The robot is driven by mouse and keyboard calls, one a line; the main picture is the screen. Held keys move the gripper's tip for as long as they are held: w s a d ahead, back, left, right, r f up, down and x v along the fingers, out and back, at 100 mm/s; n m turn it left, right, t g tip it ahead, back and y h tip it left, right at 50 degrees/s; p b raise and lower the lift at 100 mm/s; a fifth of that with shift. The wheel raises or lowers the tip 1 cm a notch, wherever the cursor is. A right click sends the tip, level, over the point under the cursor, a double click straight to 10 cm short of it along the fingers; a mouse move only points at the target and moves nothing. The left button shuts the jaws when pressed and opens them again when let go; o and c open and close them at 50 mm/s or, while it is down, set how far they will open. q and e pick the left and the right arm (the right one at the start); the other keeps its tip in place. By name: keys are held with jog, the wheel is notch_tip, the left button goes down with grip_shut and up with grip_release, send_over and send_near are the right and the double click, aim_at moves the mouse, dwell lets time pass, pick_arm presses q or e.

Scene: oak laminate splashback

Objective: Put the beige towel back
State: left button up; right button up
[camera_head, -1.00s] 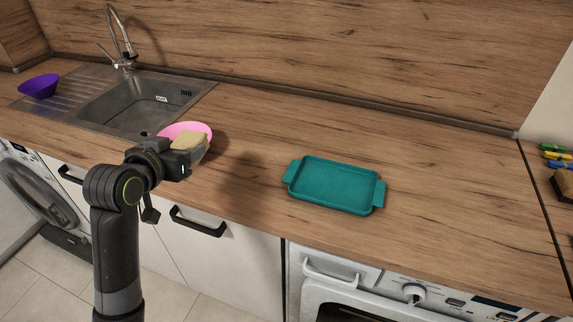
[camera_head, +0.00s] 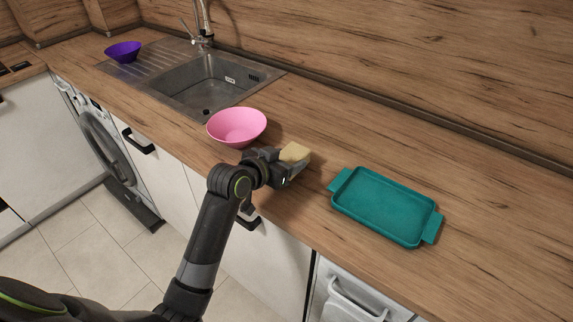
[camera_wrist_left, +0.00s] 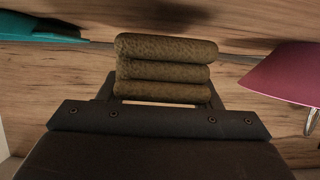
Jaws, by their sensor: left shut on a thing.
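The beige towel (camera_head: 295,152) is folded into a small thick bundle. My left gripper (camera_head: 290,165) is shut on it and holds it over the counter, between the pink bowl and the teal tray. In the left wrist view the towel (camera_wrist_left: 165,70) shows as stacked rolls between the fingers of my left gripper (camera_wrist_left: 160,98). My right gripper is in neither view.
The pink bowl (camera_head: 237,126) stands left of the towel and looks empty. The teal tray (camera_head: 385,207) lies empty to the right. A purple bowl (camera_head: 123,51) is on the drainboard beside the sink (camera_head: 207,88). Counter behind the towel is clear.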

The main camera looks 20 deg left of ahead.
pick_arm(q)
jog(key=shift+f, duration=0.85)
jog(key=shift+f, duration=0.15)
jog(key=o, duration=1.1)
jog(key=shift+s+r, duration=0.15)
jog(key=shift+r, duration=0.05)
jog(key=v, duration=1.1)
jog(key=shift+s+a+r, duration=0.15)
jog(key=shift+s+a, duration=0.05)
jog(key=shift+s, duration=0.15)
